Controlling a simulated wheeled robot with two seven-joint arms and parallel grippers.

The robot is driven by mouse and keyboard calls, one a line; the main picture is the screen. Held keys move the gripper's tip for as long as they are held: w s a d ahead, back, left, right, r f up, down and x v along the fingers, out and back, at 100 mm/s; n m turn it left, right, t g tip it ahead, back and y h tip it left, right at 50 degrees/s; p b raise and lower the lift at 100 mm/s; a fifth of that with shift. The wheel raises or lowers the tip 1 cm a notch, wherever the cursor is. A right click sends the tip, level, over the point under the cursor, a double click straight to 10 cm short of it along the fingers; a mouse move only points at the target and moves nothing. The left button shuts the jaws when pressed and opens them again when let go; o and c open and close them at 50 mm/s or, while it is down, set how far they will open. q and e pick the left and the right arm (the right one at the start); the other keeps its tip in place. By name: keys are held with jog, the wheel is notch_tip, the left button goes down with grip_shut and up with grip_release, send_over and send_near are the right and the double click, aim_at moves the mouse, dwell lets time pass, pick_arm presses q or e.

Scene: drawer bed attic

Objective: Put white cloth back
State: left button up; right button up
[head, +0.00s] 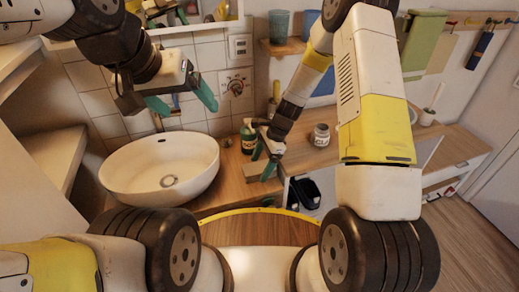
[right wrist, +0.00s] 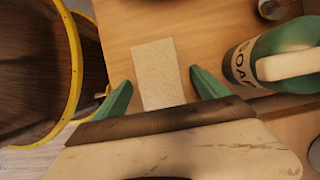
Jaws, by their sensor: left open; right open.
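A pale, off-white rectangular piece (right wrist: 158,72) lies flat on the wooden surface in the right wrist view. It may be the folded white cloth; I cannot tell for sure. My right gripper (right wrist: 162,90) is open, its green fingers on either side of the piece's near end, with gaps between. In the head view the right gripper (head: 264,161) is low over the wooden counter beside the sink. My left gripper (head: 181,100) is open and empty, raised above the white basin. A green towel (head: 425,42) and a pale beige cloth (head: 441,52) hang on the right wall.
A green soap bottle (right wrist: 285,55) stands close right of the right gripper; it also shows in the head view (head: 249,137). A small jar (head: 321,135) stands on the counter. The white basin (head: 160,170) is at left. A shelf with blue cups (head: 279,25) is above.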

jog(key=s+d+r+n+t, duration=0.1)
jog(key=s+d+r+n, duration=0.15)
jog(key=r, duration=0.65)
jog(key=s+d+r+n+t, duration=0.1)
jog(key=d+r+n, duration=0.15)
jog(key=r, duration=0.65)
jog(key=s+d+r+n+t, duration=0.1)
jog(key=d+r, duration=0.2)
jog(key=r, duration=0.6)
jog(key=s+d+r+n+t+h, duration=0.1)
jog(key=s+d+r+n+t, duration=0.1)
jog(key=s, duration=0.5)
jog(key=s+d+r+n+t+h, duration=0.1)
jog(key=s+d+r+n+t, duration=0.1)
jog(key=s+d+r+n, duration=0.2)
jog(key=s+r+n, duration=0.3)
jog(key=s+r, duration=0.1)
jog(key=shift+s+t, duration=0.15)
jog(key=shift+t, duration=0.15)
